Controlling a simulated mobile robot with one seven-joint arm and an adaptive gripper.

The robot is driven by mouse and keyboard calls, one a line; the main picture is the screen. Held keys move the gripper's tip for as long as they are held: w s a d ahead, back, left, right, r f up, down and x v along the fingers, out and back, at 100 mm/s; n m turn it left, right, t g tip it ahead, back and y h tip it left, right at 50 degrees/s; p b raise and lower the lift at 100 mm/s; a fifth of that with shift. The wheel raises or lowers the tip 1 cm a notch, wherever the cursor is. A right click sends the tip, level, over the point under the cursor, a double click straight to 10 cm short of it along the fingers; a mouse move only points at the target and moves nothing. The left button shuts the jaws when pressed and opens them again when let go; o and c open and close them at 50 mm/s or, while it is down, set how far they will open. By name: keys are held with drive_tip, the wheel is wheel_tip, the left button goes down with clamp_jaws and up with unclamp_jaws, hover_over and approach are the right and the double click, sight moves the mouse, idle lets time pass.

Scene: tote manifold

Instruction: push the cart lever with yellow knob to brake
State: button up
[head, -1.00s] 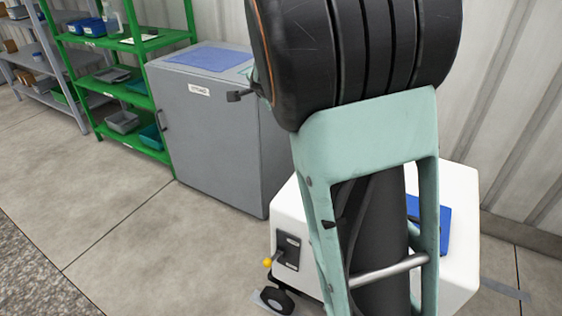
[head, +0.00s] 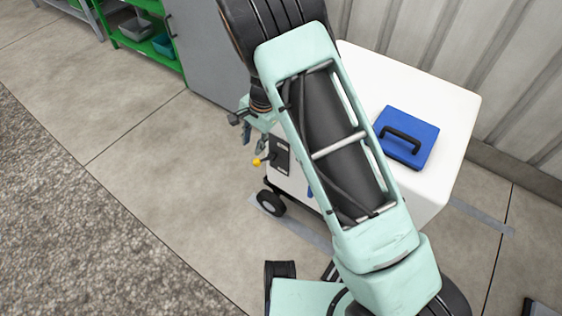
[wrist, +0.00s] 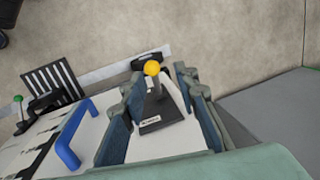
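The cart (head: 450,105) is a white box on dark wheels, partly hidden behind my arm. Its lever with the yellow knob (head: 256,162) stands out from a dark plate (head: 279,153) on the cart's side. In the wrist view the yellow knob (wrist: 152,68) tops a grey stem on the labelled dark plate (wrist: 160,115). My gripper (wrist: 158,82) is open and empty, with one finger on each side of the lever in that view. I see no clear contact. In the head view my gripper (head: 249,136) is just above the knob, partly hidden by my arm.
A second lever with a green knob (wrist: 18,99) and a blue handle (wrist: 68,137) lie left of the gripper in the wrist view. A blue case (head: 407,137) rests on the cart. A grey cabinet (head: 200,50) stands behind. The floor left of the cart is clear.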

sight(264, 159)
drive_tip(key=shift+m+h, duration=0.5)
drive_tip(key=w+f+b, duration=0.1)
drive_tip(key=f, duration=0.3)
drive_tip(key=w+d+f, duration=0.1)
drive_tip(key=f, duration=0.4)
drive_tip(key=w+d+f+b, duration=0.1)
drive_tip(key=w+f, duration=0.1)
drive_tip(key=f, duration=0.3)
drive_tip(key=shift+f+b, duration=0.2)
drive_tip(key=shift+b, duration=0.15)
drive_tip(key=shift+c, duration=0.2)
clamp_jaws()
